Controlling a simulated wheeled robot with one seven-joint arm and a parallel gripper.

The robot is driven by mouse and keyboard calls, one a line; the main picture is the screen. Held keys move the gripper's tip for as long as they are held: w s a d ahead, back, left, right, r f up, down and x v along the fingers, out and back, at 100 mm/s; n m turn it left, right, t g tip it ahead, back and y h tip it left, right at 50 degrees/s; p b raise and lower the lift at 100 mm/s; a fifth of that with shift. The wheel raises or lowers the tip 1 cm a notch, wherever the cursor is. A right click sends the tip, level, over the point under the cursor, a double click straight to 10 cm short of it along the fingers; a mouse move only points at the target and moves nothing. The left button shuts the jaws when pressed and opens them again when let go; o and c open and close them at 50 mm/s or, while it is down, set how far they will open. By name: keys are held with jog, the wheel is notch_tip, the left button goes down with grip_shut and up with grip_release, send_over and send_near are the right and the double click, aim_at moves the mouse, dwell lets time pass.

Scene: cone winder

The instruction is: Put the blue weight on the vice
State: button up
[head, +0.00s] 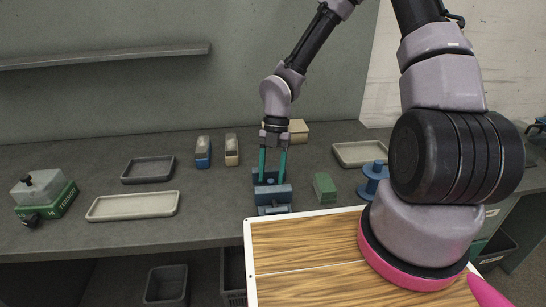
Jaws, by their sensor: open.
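The vice (273,194) is a dark blue-grey block with a rounded front, on the grey bench just behind the wooden board. My gripper (272,174) points down over its back part, with two teal fingers apart. A dark blue shape (267,177) shows between and around the fingertips. I cannot tell whether it is the blue weight or the vice's rear jaw, nor whether the fingers touch it. A blue spool-shaped piece (373,180) stands on the bench to the right, partly hidden by my arm.
A green block (324,187) lies right of the vice. Blue (203,153) and tan (231,150) small holders stand behind left. Trays (132,206) (148,169) (360,153) lie on the bench. A green box (47,198) is far left. A wooden board (305,240) fills the front.

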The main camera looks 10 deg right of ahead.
jog(key=w+d+r+m+t+h, duration=0.1)
jog(key=d+r+m, duration=0.2)
jog(key=r, duration=0.3)
jog(key=w+d+r+m+t, duration=0.1)
jog(key=w+d+r+m, duration=0.15)
jog(key=r, duration=0.25)
jog(key=d+r+m+h, duration=0.1)
jog(key=d+r+m, duration=0.1)
jog(key=r+m, duration=0.3)
jog(key=s+d+r+m+t, duration=0.3)
jog(key=r+m, duration=0.4)
jog(key=m, duration=0.1)
jog(key=s+d+r+m+t+y, duration=0.1)
jog(key=s+d+r+m+t, duration=0.2)
jog(key=r+m, duration=0.4)
jog(key=s+d+r+m+t+y, duration=0.1)
jog(key=s+d+r+m+t, duration=0.2)
jog(key=r+m, duration=0.5)
jog(key=shift+s+m, duration=0.45)
jog(key=shift+m, duration=0.7)
jog(key=shift+a+r, duration=0.1)
